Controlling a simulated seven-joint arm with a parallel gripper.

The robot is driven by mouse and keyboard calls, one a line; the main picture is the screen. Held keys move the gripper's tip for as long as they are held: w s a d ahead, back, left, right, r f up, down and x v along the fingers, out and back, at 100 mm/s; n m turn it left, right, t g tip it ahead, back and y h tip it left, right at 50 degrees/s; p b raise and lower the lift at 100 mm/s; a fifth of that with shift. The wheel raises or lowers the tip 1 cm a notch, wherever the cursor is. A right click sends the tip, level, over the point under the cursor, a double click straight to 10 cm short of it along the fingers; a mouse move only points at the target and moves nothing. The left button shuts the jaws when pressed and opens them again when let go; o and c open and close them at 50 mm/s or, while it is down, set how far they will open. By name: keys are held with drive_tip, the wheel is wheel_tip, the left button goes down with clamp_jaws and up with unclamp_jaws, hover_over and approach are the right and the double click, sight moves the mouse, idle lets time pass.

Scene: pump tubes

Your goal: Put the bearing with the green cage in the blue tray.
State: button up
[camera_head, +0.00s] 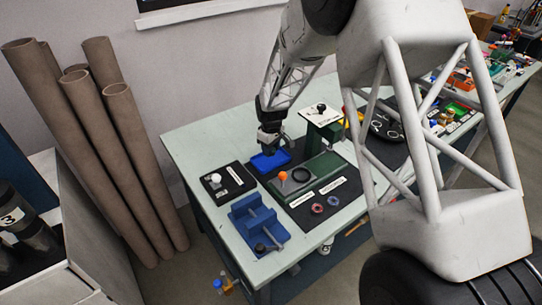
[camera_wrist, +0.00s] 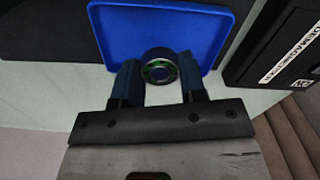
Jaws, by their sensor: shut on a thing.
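The blue tray (camera_head: 270,161) is a shallow square tray on the table near its back edge. It also fills the top of the wrist view (camera_wrist: 160,22). My gripper (camera_head: 269,149) is over the tray's back side. In the wrist view my gripper (camera_wrist: 158,75) is shut on a small ring bearing with a green cage (camera_wrist: 159,55), held between the two dark fingertips. The bearing overlaps the tray's near edge in that view. I cannot tell whether it touches the tray. In the head view the bearing is hidden.
Two other bearings, one reddish (camera_head: 318,208) and one purplish (camera_head: 333,200), lie on a dark mat. A green machine (camera_head: 318,170) stands right of the tray, a blue vise (camera_head: 257,224) in front, and a dark plate with a white knob (camera_head: 220,182) at left.

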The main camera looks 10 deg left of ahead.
sight(271, 161)
drive_tip(key=shift+f, duration=1.85)
drive_tip(key=shift+f, duration=0.1)
drive_tip(key=o, duration=0.9)
drive_tip(key=shift+o, duration=0.2)
wheel_tip(271, 161, up, 12)
drive_tip(key=shift+r, duration=0.15)
